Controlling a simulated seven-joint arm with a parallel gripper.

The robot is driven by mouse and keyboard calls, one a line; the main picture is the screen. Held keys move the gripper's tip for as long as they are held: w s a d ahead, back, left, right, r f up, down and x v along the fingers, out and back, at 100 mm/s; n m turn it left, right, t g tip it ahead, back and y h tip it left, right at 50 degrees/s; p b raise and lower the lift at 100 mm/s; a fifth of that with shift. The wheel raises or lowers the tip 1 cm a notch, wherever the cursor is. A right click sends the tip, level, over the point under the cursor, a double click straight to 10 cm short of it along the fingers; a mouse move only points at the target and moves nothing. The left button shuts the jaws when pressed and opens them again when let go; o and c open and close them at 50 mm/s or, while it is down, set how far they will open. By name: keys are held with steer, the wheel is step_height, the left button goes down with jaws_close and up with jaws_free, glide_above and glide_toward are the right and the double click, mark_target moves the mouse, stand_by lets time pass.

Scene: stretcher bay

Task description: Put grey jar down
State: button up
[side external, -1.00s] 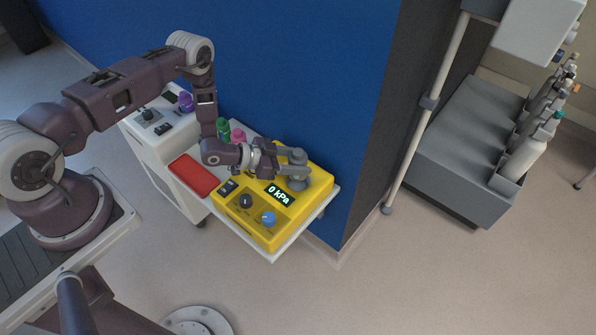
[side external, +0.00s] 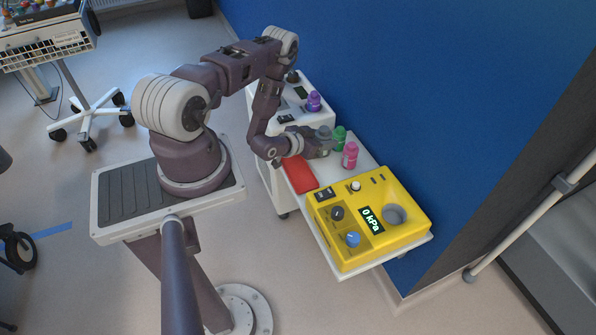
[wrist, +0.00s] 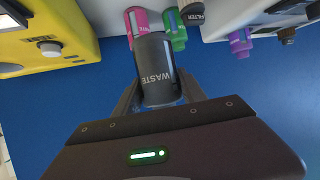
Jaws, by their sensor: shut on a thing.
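The grey jar (wrist: 157,62), marked WASTE, is between the two fingers of my gripper (wrist: 158,92) in the wrist view. My gripper is shut on it. In the side external view my gripper (side external: 320,149) holds the grey jar (side external: 323,132) over the white shelf, near the red mat (side external: 298,174) and left of the green bottle (side external: 339,138). The arm partly hides the jar there, and I cannot tell whether its base touches anything. The yellow suction unit (side external: 345,255) has an empty round grey recess (side external: 394,214).
A pink bottle (side external: 350,156) stands right of the green one on the white shelf (side external: 330,180). A purple bottle (side external: 314,101) stands on the cart behind. The bottles stand close to the jar. A blue wall (side external: 430,110) rises behind the shelf.

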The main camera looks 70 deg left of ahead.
steer(key=s+a+n+g+y, duration=0.1)
steer(key=s+a+n+y, duration=0.2)
steer(key=s+a, duration=0.3)
steer(key=shift+g, duration=0.3)
steer(key=f, duration=1)
steer(key=shift+s+f, duration=0.35)
steer(key=o, duration=1.5)
steer(key=shift+f, duration=0.1)
steer(key=shift+c, duration=0.2)
